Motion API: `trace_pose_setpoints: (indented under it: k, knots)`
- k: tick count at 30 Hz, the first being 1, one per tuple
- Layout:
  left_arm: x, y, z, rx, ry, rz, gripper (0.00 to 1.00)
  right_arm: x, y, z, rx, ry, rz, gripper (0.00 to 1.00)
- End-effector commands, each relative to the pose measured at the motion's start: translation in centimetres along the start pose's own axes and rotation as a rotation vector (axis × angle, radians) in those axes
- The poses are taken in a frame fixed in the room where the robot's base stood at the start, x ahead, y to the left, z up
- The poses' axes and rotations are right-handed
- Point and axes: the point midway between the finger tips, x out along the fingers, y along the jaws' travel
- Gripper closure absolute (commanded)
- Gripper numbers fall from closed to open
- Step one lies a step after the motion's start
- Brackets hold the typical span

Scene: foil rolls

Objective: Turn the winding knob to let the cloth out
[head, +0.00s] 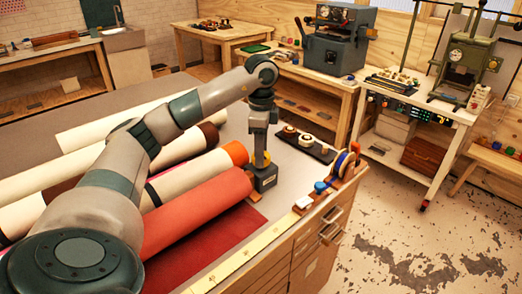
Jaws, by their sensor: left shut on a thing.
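My left arm reaches in from the left over the rolls. My left gripper (258,190) points down at the right end of the red roll (195,215). It is shut at that end, on what seems to be the winding knob, which the gripper itself hides. A flat sheet of red cloth (215,240) lies on the table in front of the red roll. My right gripper is not in view.
Cream rolls, one with an orange end (236,152), lie behind the red roll. A yellow measuring strip (245,258) runs along the table's front edge. A dark tray (308,145) and tape rolls (342,164) stand to the right of the gripper.

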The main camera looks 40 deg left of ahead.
Motion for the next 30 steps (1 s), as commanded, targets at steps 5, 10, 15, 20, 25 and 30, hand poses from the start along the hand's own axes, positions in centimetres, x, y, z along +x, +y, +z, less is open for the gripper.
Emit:
trace_pose_setpoints:
  k: [5, 10, 15, 20, 25, 30]
  knots:
    - [-0.3, -0.2, 0.0, -0.08, 0.003, -0.007, 0.81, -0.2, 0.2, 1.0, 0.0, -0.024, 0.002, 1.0]
    - [-0.3, -0.2, 0.0, -0.113, 0.004, -0.007, 0.81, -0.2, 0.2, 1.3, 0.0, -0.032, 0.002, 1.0]
    - [-0.3, -0.2, 0.0, -0.12, 0.004, -0.007, 0.81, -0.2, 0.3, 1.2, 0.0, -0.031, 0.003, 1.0]
    - [-0.3, -0.2, 0.0, -0.12, 0.004, -0.007, 0.81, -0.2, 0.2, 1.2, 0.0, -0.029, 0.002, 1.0]
    - [-0.3, -0.2, 0.0, -0.118, 0.004, -0.006, 0.4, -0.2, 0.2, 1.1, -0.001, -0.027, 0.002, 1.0]
    - [-0.1, -0.1, 0.0, -0.116, 0.002, -0.003, 0.4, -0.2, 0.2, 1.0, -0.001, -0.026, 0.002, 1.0]
